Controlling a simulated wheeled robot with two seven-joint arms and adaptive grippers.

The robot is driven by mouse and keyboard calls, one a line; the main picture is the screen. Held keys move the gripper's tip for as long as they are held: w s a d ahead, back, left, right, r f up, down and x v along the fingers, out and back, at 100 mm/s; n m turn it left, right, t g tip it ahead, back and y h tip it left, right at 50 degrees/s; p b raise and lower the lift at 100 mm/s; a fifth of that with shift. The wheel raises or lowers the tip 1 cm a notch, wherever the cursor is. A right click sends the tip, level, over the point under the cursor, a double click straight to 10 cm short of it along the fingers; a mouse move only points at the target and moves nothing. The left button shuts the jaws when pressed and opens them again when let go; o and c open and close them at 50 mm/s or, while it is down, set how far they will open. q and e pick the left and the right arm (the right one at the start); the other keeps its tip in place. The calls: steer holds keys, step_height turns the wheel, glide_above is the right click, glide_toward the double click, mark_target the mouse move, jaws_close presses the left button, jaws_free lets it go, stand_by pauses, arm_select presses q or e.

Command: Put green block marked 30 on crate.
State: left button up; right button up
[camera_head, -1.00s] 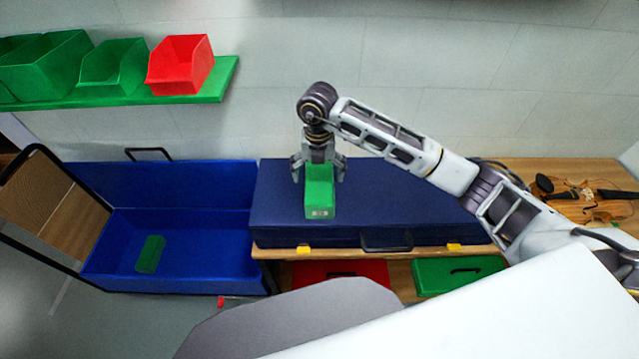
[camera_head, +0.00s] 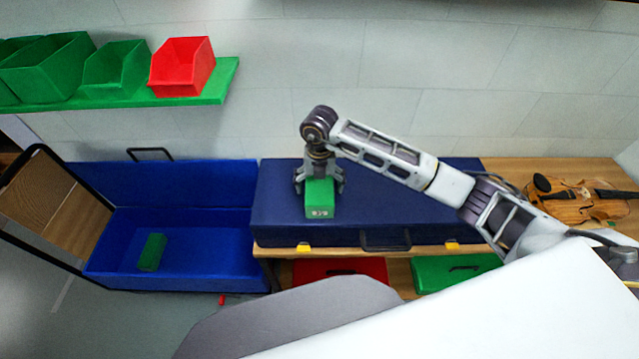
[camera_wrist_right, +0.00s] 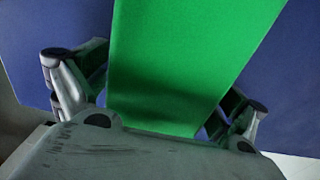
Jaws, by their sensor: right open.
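The green block (camera_head: 318,208) sits on top of the closed dark blue crate (camera_head: 420,210) on the bench, left of its middle. Its front end carries a small pale label, too small to read surely. My right gripper (camera_head: 320,186) is open over the block's rear part, one finger at each side. In the right wrist view the block (camera_wrist_right: 195,60) runs between the spread fingers, with the blue top behind it. My left gripper is not in view.
An open blue bin (camera_head: 200,255) at left holds another green block (camera_head: 151,252). A violin (camera_head: 575,203) lies on the bench at right. A green shelf (camera_head: 225,80) carries green bins and a red bin (camera_head: 182,68). Red and green cases lie below the crate.

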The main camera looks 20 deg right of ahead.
steer(key=shift+c, duration=0.4)
steer(key=c, duration=1)
steer(key=shift+r, duration=0.1)
steer(key=shift+r+b, duration=0.8)
steer(key=shift+r, duration=4.15)
steer(key=shift+a+f, duration=0.1)
steer(key=shift+a, duration=0.05)
